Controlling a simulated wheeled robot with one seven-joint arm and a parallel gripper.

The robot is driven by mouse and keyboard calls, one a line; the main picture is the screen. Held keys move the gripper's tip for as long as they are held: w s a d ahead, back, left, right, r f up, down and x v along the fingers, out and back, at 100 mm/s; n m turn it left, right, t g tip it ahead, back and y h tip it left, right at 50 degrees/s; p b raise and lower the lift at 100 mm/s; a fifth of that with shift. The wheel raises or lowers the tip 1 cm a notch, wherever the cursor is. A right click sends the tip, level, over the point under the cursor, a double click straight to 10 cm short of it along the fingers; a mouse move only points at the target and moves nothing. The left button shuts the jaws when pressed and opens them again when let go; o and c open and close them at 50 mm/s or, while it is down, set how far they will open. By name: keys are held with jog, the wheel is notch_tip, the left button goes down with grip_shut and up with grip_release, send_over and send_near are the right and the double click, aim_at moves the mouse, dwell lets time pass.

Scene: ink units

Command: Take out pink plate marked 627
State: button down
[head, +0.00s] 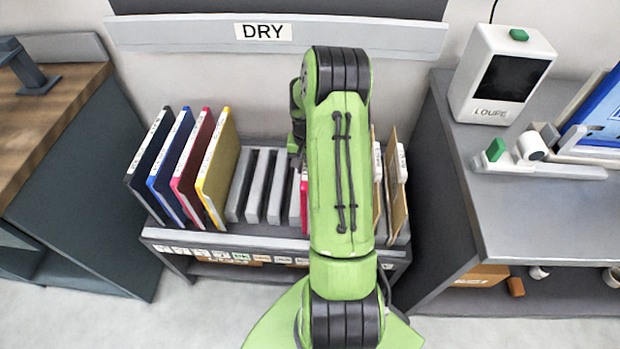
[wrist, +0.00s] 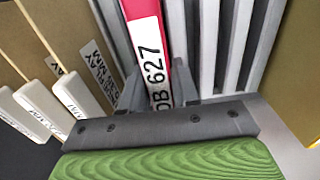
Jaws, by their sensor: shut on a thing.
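The pink plate (wrist: 178,75) stands in the rack, with a white label (wrist: 150,55) on its edge; the label reads "627" with letters partly hidden below it. In the head view only a thin strip of the pink plate (head: 304,200) shows beside my green arm. My gripper (wrist: 160,98) is shut on the pink plate at its labelled edge, one finger on each side. In the head view my arm hides the gripper's fingers and most of the plate.
Dark, blue, dark red and yellow plates (head: 215,165) stand at the rack's left. Empty grey slots (head: 262,185) lie between yellow and pink. Brown boards with white tags (head: 396,185) stand at the right. A shelf marked DRY (head: 180,32) hangs behind; a side counter (head: 530,220) stands right.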

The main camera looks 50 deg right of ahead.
notch_tip(320, 180, up, 10)
jog(key=p, duration=0.6)
jog(key=shift+f, duration=0.3)
